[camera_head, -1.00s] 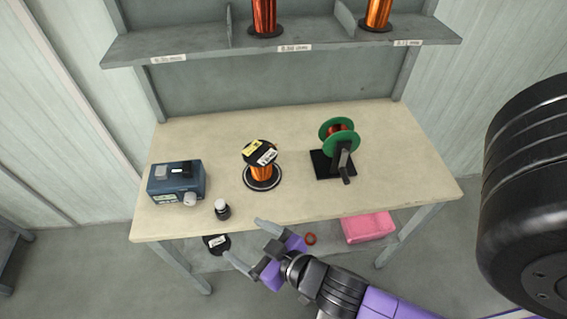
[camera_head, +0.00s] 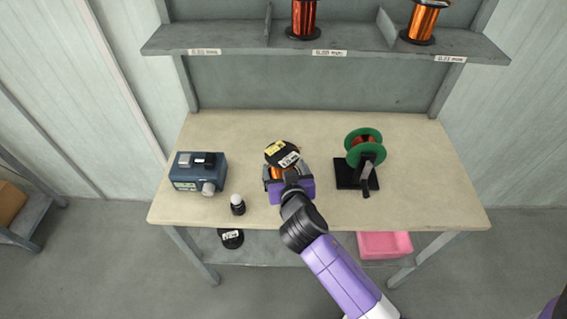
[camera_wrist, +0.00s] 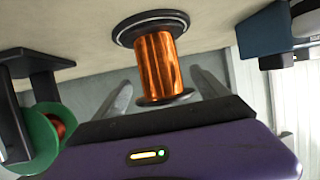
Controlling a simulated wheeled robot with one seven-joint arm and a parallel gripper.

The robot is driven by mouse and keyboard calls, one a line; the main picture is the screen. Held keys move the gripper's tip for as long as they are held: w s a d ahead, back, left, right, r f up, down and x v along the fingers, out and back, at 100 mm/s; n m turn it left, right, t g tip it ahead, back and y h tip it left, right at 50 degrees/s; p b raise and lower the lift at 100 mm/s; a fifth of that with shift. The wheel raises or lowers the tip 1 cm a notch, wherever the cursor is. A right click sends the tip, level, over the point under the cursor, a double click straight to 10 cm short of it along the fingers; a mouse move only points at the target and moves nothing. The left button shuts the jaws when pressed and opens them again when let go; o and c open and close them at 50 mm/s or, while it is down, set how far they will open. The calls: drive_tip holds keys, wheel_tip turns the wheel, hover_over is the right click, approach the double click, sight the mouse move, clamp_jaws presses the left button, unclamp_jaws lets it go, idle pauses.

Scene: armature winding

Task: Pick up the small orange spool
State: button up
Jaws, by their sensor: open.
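The small orange spool (camera_head: 281,152) stands upright on the workbench, with copper-orange wire between black flanges and labels on its top. My gripper (camera_head: 287,169) is at the spool, with its open fingers on either side and its purple body partly covering the wire in the head view. In the wrist view the spool (camera_wrist: 157,62) appears inverted, its lower flange at the bench. The spread fingers of my gripper (camera_wrist: 160,78) flank its other end, with visible gaps at both sides.
A blue device (camera_head: 197,171) and small dark bottle (camera_head: 238,207) stand left. A green reel on a black stand (camera_head: 364,160) stands right. The shelf (camera_head: 330,40) above holds larger spools. A pink bin (camera_head: 385,245) and dark spool (camera_head: 231,238) lie below the bench.

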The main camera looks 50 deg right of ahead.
drive_tip(key=shift+p+x, duration=0.4)
drive_tip(key=shift+x, duration=1.6)
drive_tip(key=shift+r, duration=0.1)
drive_tip(key=shift+c, duration=0.2)
clamp_jaws()
drive_tip(key=shift+w+r, duration=0.15)
drive_tip(key=shift+r, duration=0.05)
